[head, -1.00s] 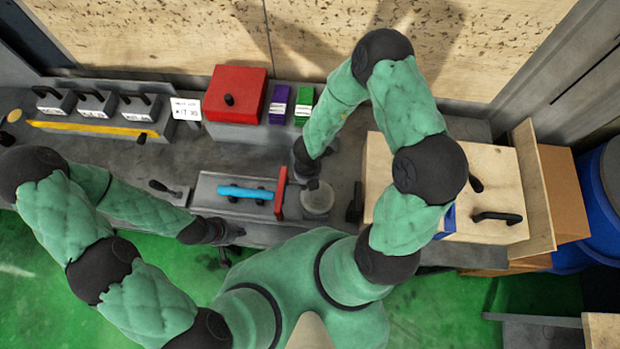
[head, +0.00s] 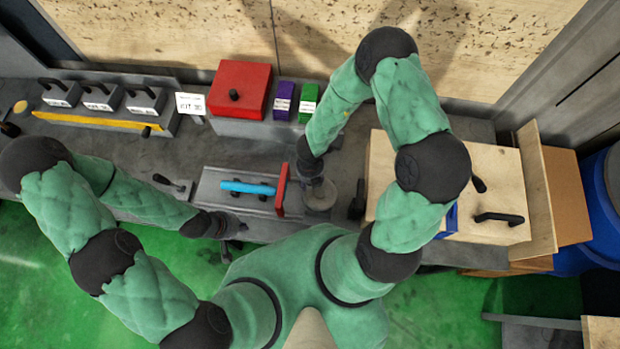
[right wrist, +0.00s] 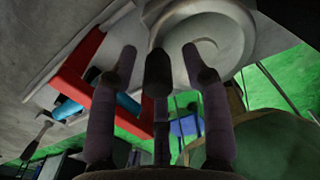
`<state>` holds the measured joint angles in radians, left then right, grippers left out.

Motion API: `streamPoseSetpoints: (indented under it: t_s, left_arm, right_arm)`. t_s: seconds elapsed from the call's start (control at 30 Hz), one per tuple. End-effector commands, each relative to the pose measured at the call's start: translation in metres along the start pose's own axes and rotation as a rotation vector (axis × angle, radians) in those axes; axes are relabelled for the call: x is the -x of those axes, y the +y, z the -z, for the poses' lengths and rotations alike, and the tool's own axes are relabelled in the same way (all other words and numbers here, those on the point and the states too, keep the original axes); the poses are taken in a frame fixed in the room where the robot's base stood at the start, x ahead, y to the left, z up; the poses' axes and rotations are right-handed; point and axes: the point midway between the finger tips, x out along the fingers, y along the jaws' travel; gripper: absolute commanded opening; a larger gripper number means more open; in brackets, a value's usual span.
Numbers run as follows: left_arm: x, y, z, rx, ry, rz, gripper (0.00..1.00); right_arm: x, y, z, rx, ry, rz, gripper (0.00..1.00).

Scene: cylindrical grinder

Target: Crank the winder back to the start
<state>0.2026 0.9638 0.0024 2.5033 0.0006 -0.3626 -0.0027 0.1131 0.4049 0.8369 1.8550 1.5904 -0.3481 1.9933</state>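The winder is not clearly identifiable; a small dark wheel-like part (head: 232,246) shows at the bench's front edge, partly hidden by my left gripper (head: 238,226). That gripper is right beside or on it; its fingers are too small to read. A fixture (head: 210,195) holds a blue bar (head: 240,187) beside a red upright plate (head: 281,188). My right gripper (head: 316,184) is over a round grey disc (head: 320,196) right of the plate.
A red box (head: 240,88), purple block (head: 284,95) and green block (head: 308,103) stand at the back. Several labelled grey blocks (head: 100,97) and a yellow strip (head: 90,122) are at left. A wooden box (head: 500,180) stands right.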

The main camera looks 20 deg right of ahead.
Motion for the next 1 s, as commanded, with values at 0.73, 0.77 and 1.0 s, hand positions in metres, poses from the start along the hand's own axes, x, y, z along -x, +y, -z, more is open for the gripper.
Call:
streamPoseSetpoints:
  t_s: [0.73, 0.77, 1.0]
  left_arm:
    - [0.000, 0.000, 0.000, 0.000, 0.000, 0.000, 0.00]
    - [0.000, 0.000, 0.000, 0.000, 0.000, 0.000, 0.00]
    - [0.000, 0.000, 0.000, 0.000, 0.000, 0.000, 0.00]
  right_arm:
    - [0.084, 0.001, -0.002, -0.001, -0.004, -0.002, 0.48]
    - [0.088, 0.001, -0.001, -0.001, -0.004, -0.002, 0.48]
    - [0.114, 0.001, -0.001, 0.000, -0.002, -0.001, 0.48]
